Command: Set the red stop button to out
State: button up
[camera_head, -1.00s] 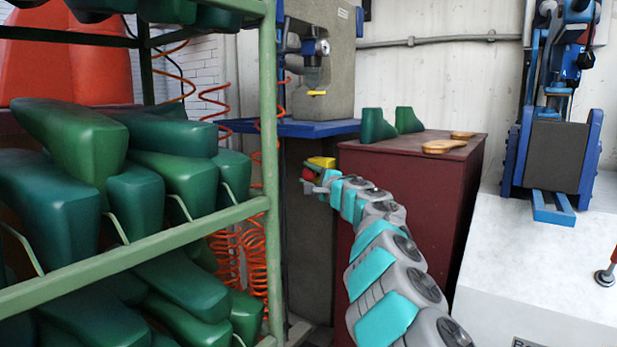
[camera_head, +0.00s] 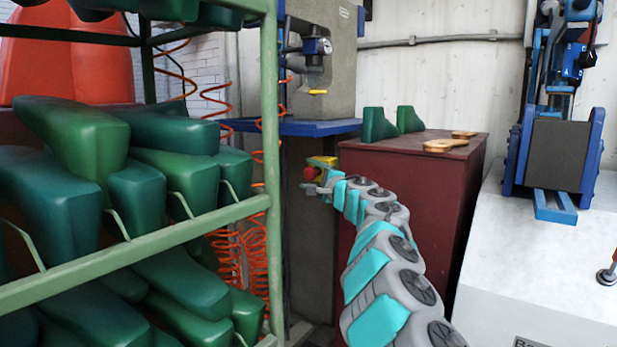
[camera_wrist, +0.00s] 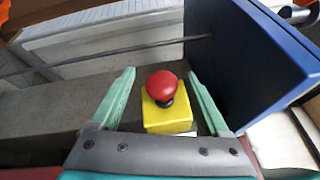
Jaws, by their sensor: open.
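The red stop button (camera_head: 311,173) sits on a yellow box (camera_head: 323,161) on the side of the grey machine column. In the wrist view the red mushroom head (camera_wrist: 162,86) stands on the yellow housing (camera_wrist: 168,118), with a dark stem visible under the head. My gripper (camera_wrist: 160,90) is open, one green finger on each side of the button. A gap shows between the fingers and the red head, and I see no contact. In the head view my gripper (camera_head: 318,180) is small and partly overlaps the button box.
A blue machine table (camera_head: 310,127) lies just above the button; it is close on the right in the wrist view. A dark red cabinet (camera_head: 410,190) stands right of the button. A green rack (camera_head: 272,190) with several green lasts is on the left.

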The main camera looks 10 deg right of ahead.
jog(key=v, duration=0.6)
jog(key=shift+s+b, duration=0.3)
jog(key=shift+s, duration=0.05)
jog(key=shift+d, duration=0.1)
